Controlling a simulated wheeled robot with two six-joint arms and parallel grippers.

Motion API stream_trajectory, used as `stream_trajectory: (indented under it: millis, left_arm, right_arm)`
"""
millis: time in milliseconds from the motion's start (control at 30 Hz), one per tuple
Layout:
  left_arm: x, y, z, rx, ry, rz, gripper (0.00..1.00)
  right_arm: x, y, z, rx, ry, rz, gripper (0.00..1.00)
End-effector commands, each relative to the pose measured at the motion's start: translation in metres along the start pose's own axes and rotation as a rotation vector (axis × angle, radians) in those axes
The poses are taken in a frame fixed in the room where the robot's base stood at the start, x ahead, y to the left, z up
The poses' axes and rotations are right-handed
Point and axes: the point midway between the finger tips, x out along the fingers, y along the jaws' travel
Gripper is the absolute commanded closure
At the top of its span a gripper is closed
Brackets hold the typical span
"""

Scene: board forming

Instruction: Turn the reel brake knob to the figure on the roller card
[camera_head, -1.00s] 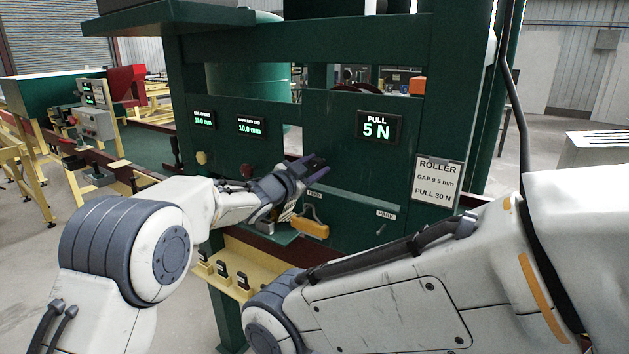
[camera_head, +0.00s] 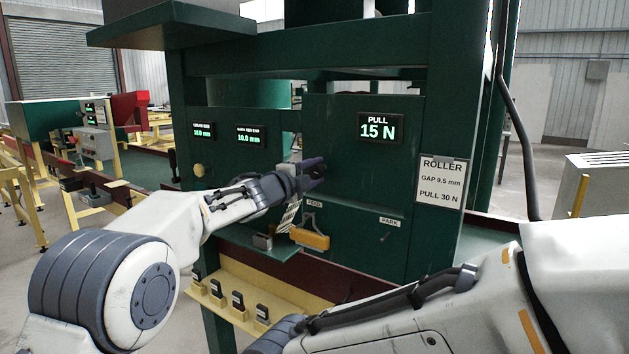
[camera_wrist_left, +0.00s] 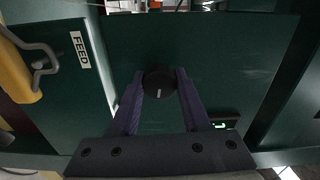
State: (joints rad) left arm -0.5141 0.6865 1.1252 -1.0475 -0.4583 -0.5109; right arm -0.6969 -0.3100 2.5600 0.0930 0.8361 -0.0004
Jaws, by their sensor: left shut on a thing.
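The black round reel brake knob (camera_wrist_left: 160,82) has a pale mark and sits on the green panel in the left wrist view. My left gripper (camera_head: 317,168) is shut on it, one purple finger on each side; the gripper hides the knob in the head view. The PULL display (camera_head: 380,127) above right of the gripper reads 15 N. The white roller card (camera_head: 440,182) on the panel's right reads GAP 9.5 mm and PULL 30 N. My right arm crosses the lower right of the head view; its gripper is out of view.
A yellow handle (camera_head: 310,239) hangs on a hook by the FEED label (camera_head: 314,204), below the knob. A PARK label (camera_head: 390,222) is to its right. Two smaller displays (camera_head: 250,135) are on the left. A yellow rack (camera_head: 232,306) with several black-topped pieces is below.

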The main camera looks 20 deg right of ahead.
Motion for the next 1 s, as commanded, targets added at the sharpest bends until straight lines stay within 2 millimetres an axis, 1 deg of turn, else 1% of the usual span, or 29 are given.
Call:
stream_trajectory:
  millis: [33, 200, 1000]
  left_arm:
    - [0.0, 0.005, -0.001, 0.046, 0.003, 0.002, 1.0]
    - [0.0, 0.005, -0.002, 0.208, 0.004, 0.002, 1.0]
    - [0.001, 0.007, -0.002, 0.966, 0.007, 0.002, 1.0]
  right_arm:
    - [0.007, 0.001, 0.0, 0.0, 0.0, 0.0, 0.39]
    - [0.016, 0.001, 0.001, 0.0, 0.0, 0.0, 0.39]
    - [0.055, 0.004, 0.003, 0.0, 0.0, 0.0, 0.39]
